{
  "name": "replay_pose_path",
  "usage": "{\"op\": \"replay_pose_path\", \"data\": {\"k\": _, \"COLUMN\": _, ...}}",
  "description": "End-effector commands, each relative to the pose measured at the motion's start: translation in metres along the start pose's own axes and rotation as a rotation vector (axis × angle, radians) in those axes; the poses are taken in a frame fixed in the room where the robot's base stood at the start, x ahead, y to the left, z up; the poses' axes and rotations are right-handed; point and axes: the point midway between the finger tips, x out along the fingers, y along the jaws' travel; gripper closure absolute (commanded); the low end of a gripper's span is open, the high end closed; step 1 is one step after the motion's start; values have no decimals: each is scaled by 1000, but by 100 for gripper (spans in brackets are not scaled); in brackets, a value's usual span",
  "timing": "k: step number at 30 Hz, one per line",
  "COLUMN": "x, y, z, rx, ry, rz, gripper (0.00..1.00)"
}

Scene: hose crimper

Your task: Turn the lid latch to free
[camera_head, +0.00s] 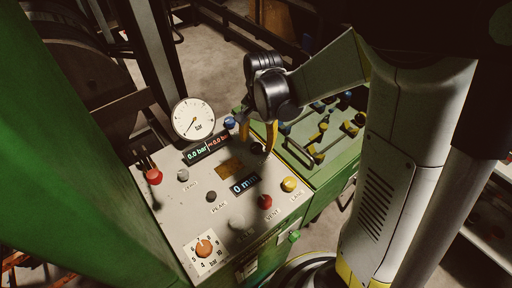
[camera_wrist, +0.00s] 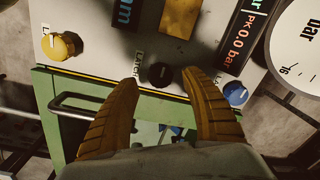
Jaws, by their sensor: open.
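My gripper (camera_head: 257,132) is open, with two yellow ribbed fingers pointing down at the panel's right edge. In the wrist view the fingertips (camera_wrist: 162,80) lie on either side of the black knob, with gaps visible on both sides. Contact and height above the panel cannot be told.
The panel (camera_head: 215,218) carries a round gauge (camera_head: 193,119), a blue knob (camera_head: 230,122), a yellow knob (camera_head: 289,184), a red knob (camera_head: 265,201) and an orange dial (camera_head: 204,247). A green box (camera_head: 325,175) with several fittings adjoins it; a metal handle (camera_wrist: 75,103) is nearby.

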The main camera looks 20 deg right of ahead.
Motion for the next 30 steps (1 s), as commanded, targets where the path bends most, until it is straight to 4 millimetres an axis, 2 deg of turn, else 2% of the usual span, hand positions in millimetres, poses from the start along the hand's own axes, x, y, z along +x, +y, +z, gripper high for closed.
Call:
{"op": "replay_pose_path", "data": {"k": 1, "x": 11, "y": 0, "z": 0, "rx": 0, "ry": 0, "rz": 0, "gripper": 45}}
{"op": "replay_pose_path", "data": {"k": 6, "x": 29, "y": 0, "z": 0, "rx": -1, "ry": 0, "rz": 0, "gripper": 45}}
{"op": "replay_pose_path", "data": {"k": 17, "x": 33, "y": 0, "z": 0, "rx": -1, "ry": 0, "rz": 0, "gripper": 45}}
{"op": "replay_pose_path", "data": {"k": 22, "x": 33, "y": 0, "z": 0, "rx": -1, "ry": 0, "rz": 0, "gripper": 95}}
{"op": "replay_pose_path", "data": {"k": 23, "x": 33, "y": 0, "z": 0, "rx": -1, "ry": 0, "rz": 0, "gripper": 100}}
{"op": "replay_pose_path", "data": {"k": 30, "x": 33, "y": 0, "z": 0, "rx": -12, "ry": 0, "rz": 0, "gripper": 100}}
